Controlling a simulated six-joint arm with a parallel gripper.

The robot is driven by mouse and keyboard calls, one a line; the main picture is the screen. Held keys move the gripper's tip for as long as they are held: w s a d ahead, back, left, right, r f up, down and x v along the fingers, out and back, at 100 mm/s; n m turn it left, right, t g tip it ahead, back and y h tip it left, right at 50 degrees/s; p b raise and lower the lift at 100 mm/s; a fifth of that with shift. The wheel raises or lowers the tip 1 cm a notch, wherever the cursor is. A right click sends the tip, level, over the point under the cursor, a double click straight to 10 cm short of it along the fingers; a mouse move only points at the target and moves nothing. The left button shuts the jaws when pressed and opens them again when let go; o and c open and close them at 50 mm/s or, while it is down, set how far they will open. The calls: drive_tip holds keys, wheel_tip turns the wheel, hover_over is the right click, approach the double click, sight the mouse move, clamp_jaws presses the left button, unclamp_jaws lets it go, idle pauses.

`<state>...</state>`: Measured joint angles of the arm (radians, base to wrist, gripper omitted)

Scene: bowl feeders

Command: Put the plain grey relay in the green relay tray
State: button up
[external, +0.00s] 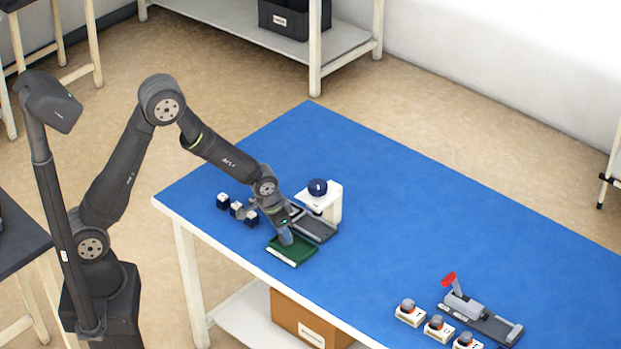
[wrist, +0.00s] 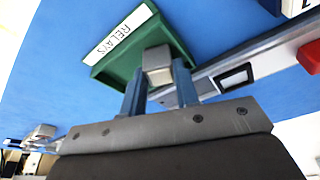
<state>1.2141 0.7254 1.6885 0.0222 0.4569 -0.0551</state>
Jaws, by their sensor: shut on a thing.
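The green relay tray (external: 305,247) lies on the blue table near its front edge. In the wrist view the tray (wrist: 118,72) shows a white label reading RELAYS. My gripper (external: 286,238) is at the tray, pointing down. In the wrist view my gripper (wrist: 160,82) is shut on a plain grey block, the grey relay (wrist: 157,60), which appears over or inside the tray. I cannot tell whether the relay touches the tray floor. In the external view my gripper hides the relay.
Right behind the tray stands a grey fixture (external: 318,229) with a white stand (external: 334,205) and a dark blue knob. Several dark blue and white blocks (external: 237,209) stand left of the tray. A red-handled clamp (external: 466,305) and white-based parts (external: 410,313) are far right. The table's middle is clear.

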drive_tip(key=shift+f, duration=0.1)
drive_tip(key=o, duration=1.1)
drive_tip(key=shift+o, duration=0.2)
drive_tip(key=v, duration=1.7)
drive_tip(key=shift+r, duration=0.25)
drive_tip(key=x, duration=1.7)
drive_tip(key=shift+f, duration=0.25)
